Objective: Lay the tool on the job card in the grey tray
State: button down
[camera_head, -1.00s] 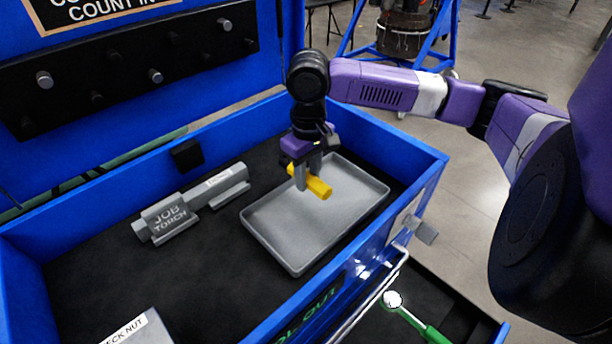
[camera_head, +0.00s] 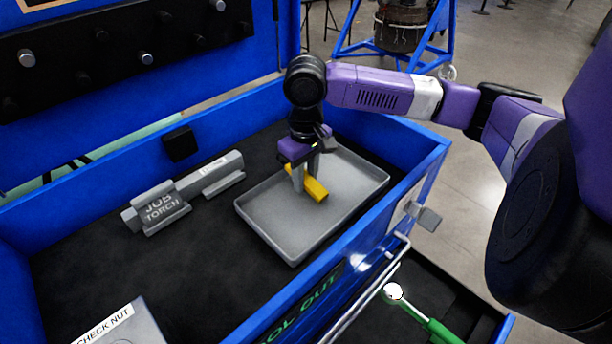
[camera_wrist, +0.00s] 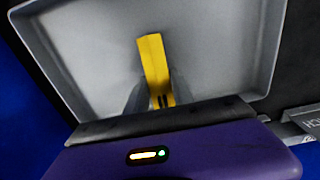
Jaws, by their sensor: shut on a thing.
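My gripper (camera_head: 309,180) is shut on a yellow tool (camera_head: 316,190), a short bar that slants down to the right in the head view. The tool is over the middle of the grey tray (camera_head: 270,215); I cannot tell whether it touches the tray floor. In the wrist view the tool (camera_wrist: 153,58) stands out between the dark fingertips against the tray's bare grey floor (camera_wrist: 215,40). I can make out no separate job card in the tray.
The tray lies in a blue-walled box (camera_head: 405,135) with a black floor. A grey holder labelled JOB TORCH (camera_head: 163,210) is left of it, and a CHECK NUT block (camera_head: 125,325) front left. A green-handled tool (camera_head: 435,327) lies in the open drawer below.

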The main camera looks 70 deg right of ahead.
aim_at(306, 177)
jog(key=shift+a+f+b, duration=0.2)
jog(key=shift+f+b, duration=0.1)
jog(key=shift+f, duration=0.85)
jog(key=c, duration=1.1)
grip_release()
jog(key=shift+c, duration=1.2)
jog(key=shift+o, duration=0.7)
jog(key=shift+r+p, duration=0.7)
jog(key=shift+p, duration=0.05)
jog(key=o, duration=0.3)
jog(key=shift+r+p, duration=0.7)
jog(key=shift+r, duration=0.05)
jog(key=shift+o, duration=0.2)
notch_tip(306, 177, up, 5)
jog(key=p, duration=0.4)
jog(key=shift+d+f, duration=0.1)
jog(key=shift+s+f, duration=0.1)
